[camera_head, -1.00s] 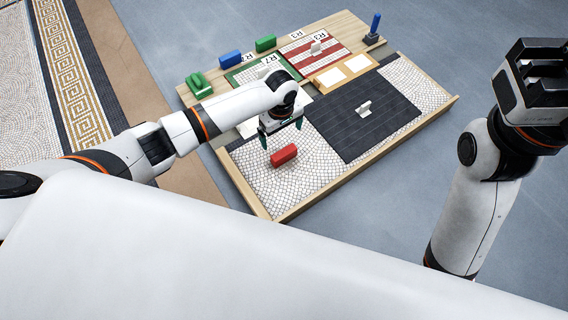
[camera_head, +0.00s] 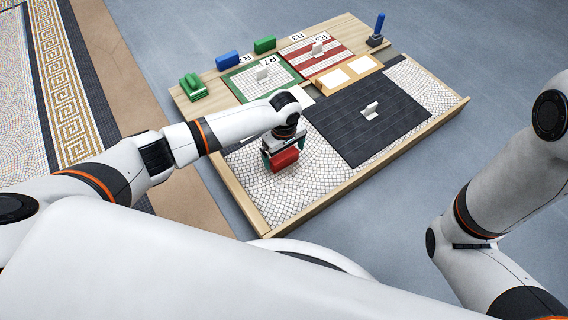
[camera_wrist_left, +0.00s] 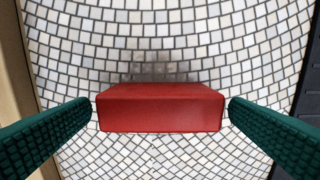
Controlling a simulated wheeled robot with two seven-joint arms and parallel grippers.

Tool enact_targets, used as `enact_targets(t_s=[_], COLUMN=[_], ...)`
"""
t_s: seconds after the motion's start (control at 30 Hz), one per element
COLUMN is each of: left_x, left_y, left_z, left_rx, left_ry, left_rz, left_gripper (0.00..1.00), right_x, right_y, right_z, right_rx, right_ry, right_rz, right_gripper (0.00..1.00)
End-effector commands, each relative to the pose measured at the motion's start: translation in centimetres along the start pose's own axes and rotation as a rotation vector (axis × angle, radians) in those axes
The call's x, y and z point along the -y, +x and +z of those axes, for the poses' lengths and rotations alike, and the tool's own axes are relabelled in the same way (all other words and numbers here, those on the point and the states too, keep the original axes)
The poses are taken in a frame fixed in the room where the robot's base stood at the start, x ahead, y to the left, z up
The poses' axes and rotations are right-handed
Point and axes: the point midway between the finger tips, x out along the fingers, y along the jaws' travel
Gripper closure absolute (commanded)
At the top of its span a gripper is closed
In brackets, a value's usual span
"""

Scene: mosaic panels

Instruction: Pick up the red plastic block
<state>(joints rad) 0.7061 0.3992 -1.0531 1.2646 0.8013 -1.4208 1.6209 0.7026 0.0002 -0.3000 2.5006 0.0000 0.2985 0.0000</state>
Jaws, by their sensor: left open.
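The red plastic block (camera_head: 284,160) sits on the white mosaic part of the wooden-framed board in the head view. In the left wrist view the red block (camera_wrist_left: 160,107) lies crosswise between the two green fingers, with a small gap at each end. My left gripper (camera_head: 281,158) is open around the block, pointing down; its fingertips also show in the left wrist view (camera_wrist_left: 160,112). My right arm shows at the right edge of the head view, but its gripper is out of the picture.
A black panel (camera_head: 345,142) with a white handle (camera_head: 370,110) lies right of the block. A green-edged panel (camera_head: 237,87) and a red-striped panel (camera_head: 334,66) lie behind. Blue (camera_head: 228,61) and green (camera_head: 265,44) blocks and a green tool (camera_head: 193,88) stand along the back.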

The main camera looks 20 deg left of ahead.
Motion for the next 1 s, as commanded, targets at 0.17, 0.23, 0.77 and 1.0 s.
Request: enact_targets(t_s=[0.17,0.23,0.77,1.0], left_x=[-0.02,-0.01,-0.01,0.00], left_y=[2.15,2.22,2.08,1.76], left_z=[0.05,0.05,0.01,-0.01], left_rx=[0.001,0.001,0.000,0.000], left_ry=[0.000,0.000,0.000,0.000], left_rz=[-0.001,-0.001,-0.001,-0.001], left_gripper=[0.00,0.00,0.42,0.42], right_x=[-0.39,-0.40,-0.39,-0.33], right_y=[-1.93,-1.97,-1.84,-1.57], right_z=[0.66,0.68,0.65,0.56], right_rx=[0.000,0.000,0.000,0.000], right_ry=[0.000,0.000,0.000,0.001], right_rz=[-0.001,-0.001,0.000,0.000], right_gripper=[0.64,0.64,0.64,0.64])
